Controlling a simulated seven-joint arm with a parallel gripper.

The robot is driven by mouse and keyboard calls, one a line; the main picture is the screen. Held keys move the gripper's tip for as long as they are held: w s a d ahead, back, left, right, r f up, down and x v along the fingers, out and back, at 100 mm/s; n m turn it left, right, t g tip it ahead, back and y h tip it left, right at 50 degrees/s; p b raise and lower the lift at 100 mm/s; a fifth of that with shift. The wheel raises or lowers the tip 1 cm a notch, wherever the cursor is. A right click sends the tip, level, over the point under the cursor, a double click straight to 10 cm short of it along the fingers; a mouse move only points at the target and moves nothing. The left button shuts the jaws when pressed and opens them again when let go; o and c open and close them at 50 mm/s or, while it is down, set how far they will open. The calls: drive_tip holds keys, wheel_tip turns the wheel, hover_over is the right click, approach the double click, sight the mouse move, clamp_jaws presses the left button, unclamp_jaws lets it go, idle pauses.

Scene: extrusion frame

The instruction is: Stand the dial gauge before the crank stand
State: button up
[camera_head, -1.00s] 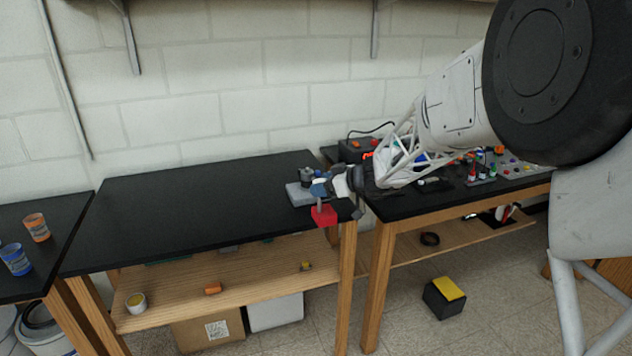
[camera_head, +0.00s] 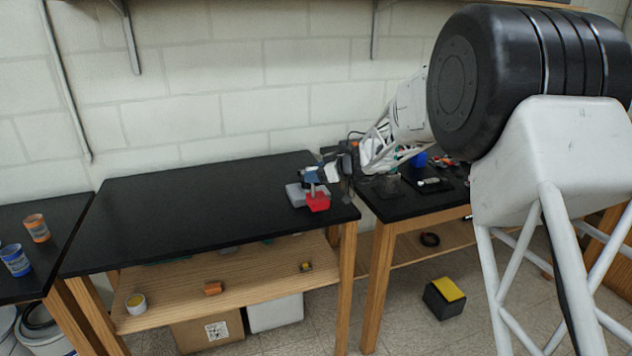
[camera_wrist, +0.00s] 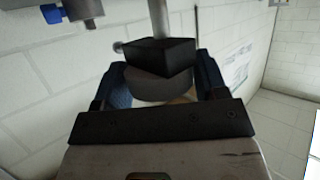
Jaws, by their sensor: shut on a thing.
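The dial gauge has a red base (camera_head: 318,202) and a short grey stem, and stands upright near the right end of the middle black table. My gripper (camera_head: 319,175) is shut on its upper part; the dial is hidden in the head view. Whether the red base touches the tabletop I cannot tell. In the wrist view a grey round part (camera_wrist: 160,88) sits between my blue fingers. The crank stand, with a grey base (camera_head: 294,194), is just behind and left of the red base, partly covered by the gauge and gripper.
The middle table (camera_head: 190,210) is bare to the left. A right-hand table (camera_head: 395,205) holds small parts beneath my arm. Orange (camera_head: 36,227) and blue (camera_head: 15,259) cans stand on the left table. The front table edge is close to the gauge.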

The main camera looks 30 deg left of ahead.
drive_tip(key=shift+w+a, duration=0.3)
drive_tip(key=shift+w, duration=0.1)
drive_tip(key=shift+f, duration=1.8)
drive_tip(key=o, duration=1.7)
drive_tip(key=shift+f, duration=0.1)
drive_tip(key=v, duration=1.2)
drive_tip(key=shift+r, duration=0.2)
